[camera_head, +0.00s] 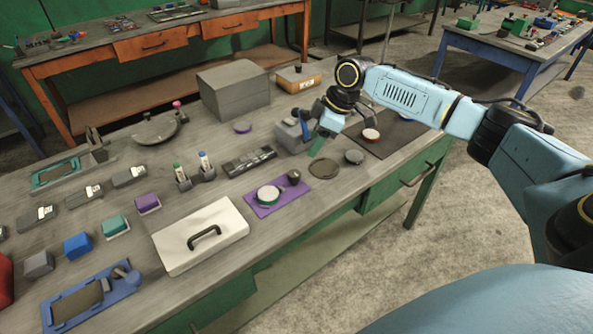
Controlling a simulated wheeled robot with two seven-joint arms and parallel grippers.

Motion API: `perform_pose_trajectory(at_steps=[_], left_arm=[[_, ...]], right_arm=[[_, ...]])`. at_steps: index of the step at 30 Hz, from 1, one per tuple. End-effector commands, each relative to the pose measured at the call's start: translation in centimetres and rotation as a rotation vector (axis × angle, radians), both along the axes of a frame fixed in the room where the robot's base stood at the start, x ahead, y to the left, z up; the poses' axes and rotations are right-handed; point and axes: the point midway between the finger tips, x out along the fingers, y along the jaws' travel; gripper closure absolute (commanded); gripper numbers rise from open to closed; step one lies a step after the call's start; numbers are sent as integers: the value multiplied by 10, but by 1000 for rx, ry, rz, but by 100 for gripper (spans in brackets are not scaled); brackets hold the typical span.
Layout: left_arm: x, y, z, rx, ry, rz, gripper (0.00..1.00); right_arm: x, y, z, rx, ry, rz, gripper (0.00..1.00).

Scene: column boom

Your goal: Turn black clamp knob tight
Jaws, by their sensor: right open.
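My right arm comes in from the right, with its gripper (321,143) pointing down over the table's middle. The gripper is open, and I see nothing held in it. Just left of it, a grey block-like device (288,137) with a blue part is partly hidden behind the gripper. I cannot surely pick out the black clamp knob. A small dark rounded knob (294,176) stands on a purple mat (263,209) nearer the front, below and left of the gripper and apart from it. My left gripper is out of view.
The grey workbench (330,190) holds a white case (185,250), a blue tray (70,322), a large grey box (220,108), a dark mat (405,138) under a red-and-white round item, and dark discs near the right front edge. Several small blocks crowd the left.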

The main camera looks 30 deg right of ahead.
Motion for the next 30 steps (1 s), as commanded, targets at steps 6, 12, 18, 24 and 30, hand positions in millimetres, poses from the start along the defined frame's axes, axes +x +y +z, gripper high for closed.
perform_pose_trajectory(at_steps=[6, 12, 18, 24, 30], left_arm=[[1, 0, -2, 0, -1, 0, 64], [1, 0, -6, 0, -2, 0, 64], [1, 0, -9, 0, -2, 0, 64], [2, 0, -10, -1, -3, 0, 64], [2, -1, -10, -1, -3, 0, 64]], right_arm=[[9, 14, -38, 2, 4, 3, 44], [20, 26, -77, 1, 2, 2, 44], [28, 35, -106, 0, 2, 2, 44], [31, 38, -117, 0, 1, 0, 44], [31, 38, -117, 0, 1, 1, 44]])
